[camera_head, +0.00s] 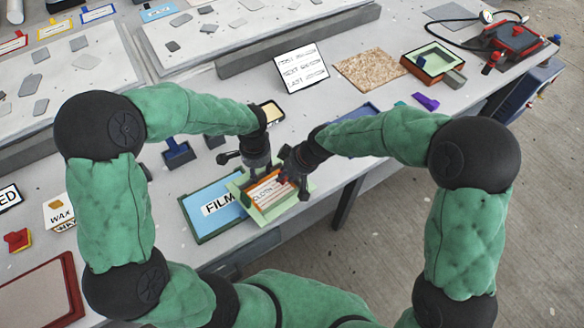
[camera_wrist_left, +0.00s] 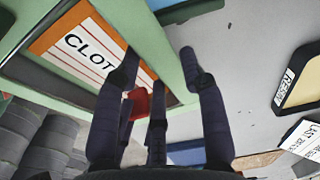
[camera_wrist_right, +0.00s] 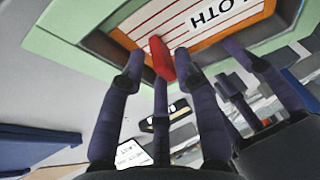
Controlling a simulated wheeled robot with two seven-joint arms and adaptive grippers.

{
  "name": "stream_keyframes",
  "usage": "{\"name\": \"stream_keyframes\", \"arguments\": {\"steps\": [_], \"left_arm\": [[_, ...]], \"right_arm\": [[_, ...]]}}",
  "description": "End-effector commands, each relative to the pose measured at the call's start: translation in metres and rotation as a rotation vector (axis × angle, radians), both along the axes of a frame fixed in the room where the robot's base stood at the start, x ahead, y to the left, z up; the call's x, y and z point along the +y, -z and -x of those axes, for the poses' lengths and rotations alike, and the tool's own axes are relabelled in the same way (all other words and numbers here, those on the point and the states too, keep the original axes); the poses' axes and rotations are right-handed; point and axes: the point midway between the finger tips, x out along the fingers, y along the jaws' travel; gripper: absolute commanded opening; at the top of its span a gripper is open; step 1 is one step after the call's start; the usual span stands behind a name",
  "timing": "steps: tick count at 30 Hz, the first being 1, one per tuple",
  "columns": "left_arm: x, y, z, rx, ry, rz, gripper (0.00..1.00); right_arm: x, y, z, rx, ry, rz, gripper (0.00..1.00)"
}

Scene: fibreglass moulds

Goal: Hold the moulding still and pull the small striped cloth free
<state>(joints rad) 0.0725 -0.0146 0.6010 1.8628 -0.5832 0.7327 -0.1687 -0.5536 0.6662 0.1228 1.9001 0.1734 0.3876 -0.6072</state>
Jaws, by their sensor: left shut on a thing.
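The moulding (camera_head: 296,205) is a pale green, shallow tray at the table's front edge. The small striped cloth (camera_head: 268,192), cream with orange stripes and border and labelled CLOTH, lies inside it. A red tab (camera_wrist_right: 161,58) stands up at the cloth's edge. My left gripper (camera_wrist_left: 163,75) is shut on the moulding's green rim, one finger inside and one outside. My right gripper (camera_wrist_right: 157,75) is beside it with its fingers apart on either side of the red tab; a gap shows. The grippers hide part of the cloth and far rim in the head view.
A blue FILM panel (camera_head: 205,212) lies left of the moulding. A blue-handled tool (camera_head: 178,153) and a yellow-lined tray (camera_head: 271,112) stand behind. A cork-like board (camera_head: 370,69) and a printed card (camera_head: 301,67) lie further back. The table edge is close in front.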

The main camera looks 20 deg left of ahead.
Motion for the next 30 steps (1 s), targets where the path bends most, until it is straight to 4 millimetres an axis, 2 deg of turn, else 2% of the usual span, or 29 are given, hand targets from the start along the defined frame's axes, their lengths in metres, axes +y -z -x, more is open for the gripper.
{"name": "stream_keyframes", "arguments": {"steps": [4, 14, 15, 18, 30], "left_arm": [[0.0000, 0.0014, 0.0014, 0.005, 0.002, 0.000, 0.00], [0.0000, 0.0015, 0.0014, 0.005, 0.002, 0.000, 0.00], [0.0000, 0.0015, 0.0014, 0.005, 0.002, 0.000, 0.00], [0.0000, 0.0015, 0.0014, 0.005, 0.002, 0.000, 0.00], [-0.0001, 0.0015, 0.0015, 0.005, 0.002, 0.000, 0.00]], "right_arm": [[0.0048, 0.0101, -0.0006, -0.001, 0.000, 0.001, 0.32], [0.0062, 0.0127, -0.0008, -0.001, 0.001, 0.000, 0.32], [0.0062, 0.0127, -0.0008, -0.001, 0.001, 0.000, 0.29], [0.0061, 0.0127, -0.0008, -0.001, 0.001, 0.000, 0.01], [0.0062, 0.0102, -0.0010, -0.002, 0.001, -0.001, 0.00]]}}
